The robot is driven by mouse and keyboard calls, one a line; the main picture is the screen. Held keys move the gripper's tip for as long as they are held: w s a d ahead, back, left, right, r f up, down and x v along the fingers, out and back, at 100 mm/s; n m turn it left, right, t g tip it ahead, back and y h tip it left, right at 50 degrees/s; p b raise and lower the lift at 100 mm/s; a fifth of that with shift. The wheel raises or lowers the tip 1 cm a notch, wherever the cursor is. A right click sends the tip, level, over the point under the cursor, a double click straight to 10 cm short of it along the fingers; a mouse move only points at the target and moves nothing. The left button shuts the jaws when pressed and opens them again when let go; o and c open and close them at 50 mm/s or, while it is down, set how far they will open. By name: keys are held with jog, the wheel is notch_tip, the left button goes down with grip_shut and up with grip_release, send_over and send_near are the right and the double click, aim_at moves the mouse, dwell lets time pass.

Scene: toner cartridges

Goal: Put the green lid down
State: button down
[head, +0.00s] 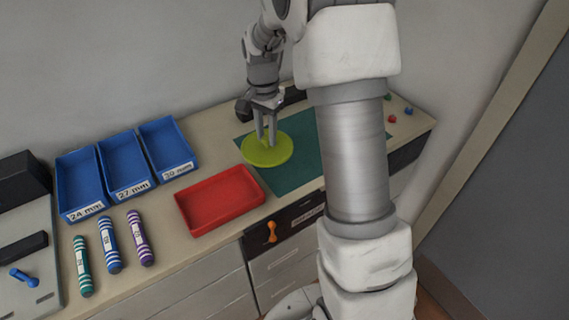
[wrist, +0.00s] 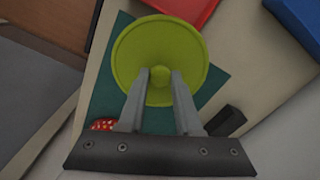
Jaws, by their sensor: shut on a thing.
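The green lid (head: 279,154) is a round yellow-green disc with a knob at its centre. It is at the left part of the dark green mat (head: 296,176) in the head view. My gripper (head: 267,142) points down over the lid with its fingers shut on the knob. In the wrist view, the lid (wrist: 160,48) lies beyond the fingertips, and the knob (wrist: 160,76) is between the fingers of my gripper (wrist: 160,80). I cannot tell whether the lid touches the mat or hangs just above it.
A red tray (head: 221,201) stands left of the mat, near the counter's front edge. Blue labelled bins (head: 124,170) and striped cartridges (head: 109,243) are further left. Small coloured pieces (head: 392,118) lie at the far right. A dark object (wrist: 226,121) shows beside the mat in the wrist view.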

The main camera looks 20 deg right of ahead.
aim_at(286, 137)
jog(key=d+m, duration=0.1)
jog(key=m, duration=0.2)
jog(key=d+m+b, duration=0.1)
jog(key=m, duration=0.2)
jog(key=w+d+r+m, duration=0.1)
jog(key=d+m, duration=0.1)
jog(key=shift+m, duration=0.4)
jog(key=m, duration=0.1)
jog(key=d+m, duration=0.1)
jog(key=m, duration=0.1)
jog(key=m+b, duration=0.1)
jog(key=shift+d+r+m, duration=0.3)
jog(key=shift+d, duration=0.05)
jog(key=shift+f, duration=0.35)
notch_tip(286, 137, down, 9)
jog(key=shift+f, duration=0.1)
jog(key=shift+f, duration=0.1)
jog(key=c, duration=0.6)
grip_release()
